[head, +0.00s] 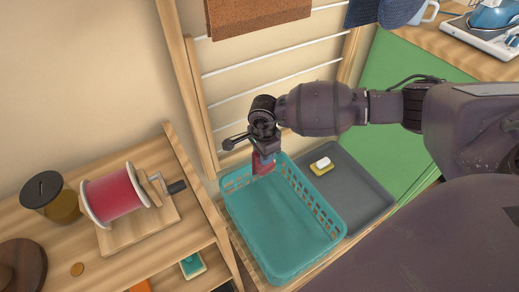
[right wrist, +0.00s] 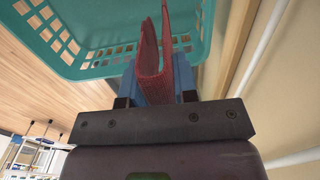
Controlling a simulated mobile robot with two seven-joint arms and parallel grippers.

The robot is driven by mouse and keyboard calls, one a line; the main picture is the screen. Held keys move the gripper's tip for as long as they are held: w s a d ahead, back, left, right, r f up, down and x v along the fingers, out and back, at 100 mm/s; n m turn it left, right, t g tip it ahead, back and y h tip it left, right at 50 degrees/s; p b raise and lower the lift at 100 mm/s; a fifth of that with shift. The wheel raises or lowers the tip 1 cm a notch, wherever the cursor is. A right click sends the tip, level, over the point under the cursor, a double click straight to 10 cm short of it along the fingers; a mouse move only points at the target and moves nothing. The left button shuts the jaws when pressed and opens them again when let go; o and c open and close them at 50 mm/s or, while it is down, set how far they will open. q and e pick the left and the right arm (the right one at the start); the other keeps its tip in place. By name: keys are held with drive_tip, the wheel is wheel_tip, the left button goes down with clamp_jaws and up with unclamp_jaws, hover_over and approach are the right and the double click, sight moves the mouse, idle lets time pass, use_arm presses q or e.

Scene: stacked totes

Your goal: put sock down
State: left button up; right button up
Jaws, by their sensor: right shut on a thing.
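A red sock (head: 263,164) hangs from my right gripper (head: 264,152) at the back left corner of a teal basket (head: 300,255). In the right wrist view the red sock (right wrist: 153,70) is folded between the blue fingers of my right gripper (right wrist: 160,80), which is shut on it. The teal basket (right wrist: 100,58) shows beyond the sock there. I cannot tell whether the sock touches the basket. My left gripper is not in view.
A grey tray (head: 370,190) with a yellow and white block (head: 321,166) lies right of the basket. A wooden shelf (head: 110,265) on the left bears a red spool (head: 112,194) and a dark-lidded jar (head: 50,197). A drying rack (head: 275,62) stands behind.

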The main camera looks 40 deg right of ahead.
drive_tip(key=f+b, duration=0.5)
drive_tip(key=f, duration=1.3)
drive_tip(key=shift+s+f, duration=0.15)
drive_tip(key=shift+s, duration=0.05)
drive_tip(key=shift+w, duration=0.1)
drive_tip(key=o, duration=0.8)
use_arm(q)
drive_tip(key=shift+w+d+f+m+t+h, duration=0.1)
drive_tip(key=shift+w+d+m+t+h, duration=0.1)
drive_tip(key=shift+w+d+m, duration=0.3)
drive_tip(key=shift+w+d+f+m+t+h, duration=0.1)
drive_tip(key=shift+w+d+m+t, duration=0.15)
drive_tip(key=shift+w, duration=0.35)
use_arm(e)
drive_tip(key=shift+o, duration=0.5)
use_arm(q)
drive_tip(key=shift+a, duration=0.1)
